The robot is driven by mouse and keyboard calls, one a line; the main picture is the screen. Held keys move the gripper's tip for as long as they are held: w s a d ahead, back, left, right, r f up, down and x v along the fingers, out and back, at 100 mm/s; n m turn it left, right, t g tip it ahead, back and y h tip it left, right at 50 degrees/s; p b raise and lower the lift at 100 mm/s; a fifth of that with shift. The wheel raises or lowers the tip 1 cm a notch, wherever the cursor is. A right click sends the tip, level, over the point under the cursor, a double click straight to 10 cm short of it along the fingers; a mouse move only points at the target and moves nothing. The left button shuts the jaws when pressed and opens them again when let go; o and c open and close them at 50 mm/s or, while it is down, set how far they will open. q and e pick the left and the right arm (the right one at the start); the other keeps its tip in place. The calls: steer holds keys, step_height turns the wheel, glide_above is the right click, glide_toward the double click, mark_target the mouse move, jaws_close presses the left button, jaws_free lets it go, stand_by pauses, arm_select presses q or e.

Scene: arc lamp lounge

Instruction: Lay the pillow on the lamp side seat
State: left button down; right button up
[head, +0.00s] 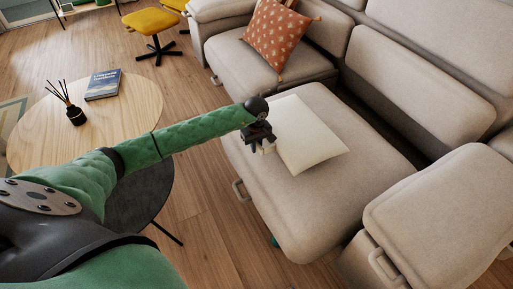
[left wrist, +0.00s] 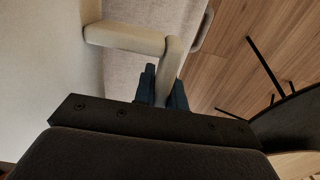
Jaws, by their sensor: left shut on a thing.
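The cream pillow (head: 300,135) is over the near sofa seat (head: 318,208), flat or nearly so; I cannot tell whether it rests on the seat or hangs just above it. My left gripper (head: 263,146) is at the pillow's left edge. In the left wrist view, my left gripper (left wrist: 163,88) is shut on a pale bar-like handle (left wrist: 125,38), which seems to belong to the pillow (left wrist: 45,55) at left. My right gripper is not in view. No lamp shows.
An orange patterned cushion (head: 278,40) leans on the far seat (head: 240,70). A round wooden table (head: 120,110) holds a book (head: 103,85) and a reed diffuser (head: 75,115). A yellow stool (head: 150,22) stands behind. The sofa armrest (head: 440,215) is at right.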

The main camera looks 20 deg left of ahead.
arm_select(q)
steer(key=shift+f, duration=0.45)
steer(key=shift+f, duration=0.1)
steer(key=c, duration=1.5)
jaws_free()
steer(key=shift+o, duration=0.2)
steer(key=shift+r, duration=0.45)
step_height(320, 180, up, 11)
steer(key=shift+r, duration=0.2)
